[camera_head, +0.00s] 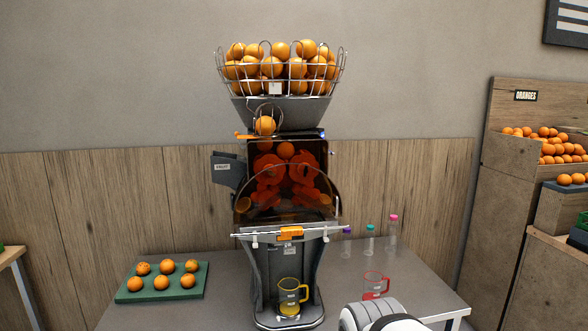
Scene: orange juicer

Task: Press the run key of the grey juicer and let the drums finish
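The grey juicer (265,270) stands upright on the table. Its wire basket (341,70) on top is full of oranges, and one orange (265,126) sits in the feed ring below. The tinted front cover (310,178) is down, with oranges and the drums (270,190) dimly visible behind it. I cannot tell if the drums turn. A small blue spot shows at the top right of the housing; I cannot make out the run key. A yellow jug (289,297) with yellow contents low inside stands at the juicer's foot. My gripper's fingers are not in view.
Part of my white and grey arm shows at the bottom right edge. A red-handled jug (376,285) and several capped bottles (369,243) stand right of the juicer. A green board (125,292) with several oranges lies left. Bare table (215,312) separates the board and juicer.

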